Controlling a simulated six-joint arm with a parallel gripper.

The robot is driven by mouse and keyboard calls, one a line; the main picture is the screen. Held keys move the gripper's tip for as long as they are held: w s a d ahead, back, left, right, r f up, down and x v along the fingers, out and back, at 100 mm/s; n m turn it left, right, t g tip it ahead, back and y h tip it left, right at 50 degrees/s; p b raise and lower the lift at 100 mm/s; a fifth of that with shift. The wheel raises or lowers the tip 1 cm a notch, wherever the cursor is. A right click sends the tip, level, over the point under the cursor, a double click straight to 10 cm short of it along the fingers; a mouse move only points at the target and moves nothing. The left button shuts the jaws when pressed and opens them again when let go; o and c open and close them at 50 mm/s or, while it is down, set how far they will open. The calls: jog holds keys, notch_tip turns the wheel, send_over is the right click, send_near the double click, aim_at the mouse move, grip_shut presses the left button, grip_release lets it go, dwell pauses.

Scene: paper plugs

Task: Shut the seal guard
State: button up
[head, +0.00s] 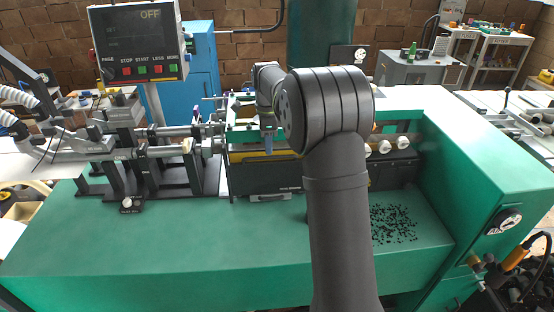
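A machine unit with green parts on top and a dark front panel (262,178) with a yellow strip stands in the middle of the green machine. The seal guard seems to belong to this unit, but I cannot make out for sure which part it is, or whether it is open or shut. My gripper (268,143) points down in front of the unit's upper part, close to the yellow strip. It is small in view, and I cannot tell whether its fingers touch anything. My own arm hides the unit's right side.
A control panel (138,45) reading OFF stands at the upper left. Metal shafts and brackets (150,150) fill the left of the machine. Black bits (393,224) lie on the green bed (180,240) at the right. A green housing (480,150) rises at the right.

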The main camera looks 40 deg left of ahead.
aim_at(269, 157)
jog(key=shift+f, duration=0.1)
dwell(0.3)
jog(key=shift+f, duration=1.6)
jog(key=shift+s+d+f, duration=0.15)
jog(key=shift+f, duration=0.4)
grip_shut()
jog(key=shift+r, duration=0.4)
jog(key=shift+r, duration=3.45)
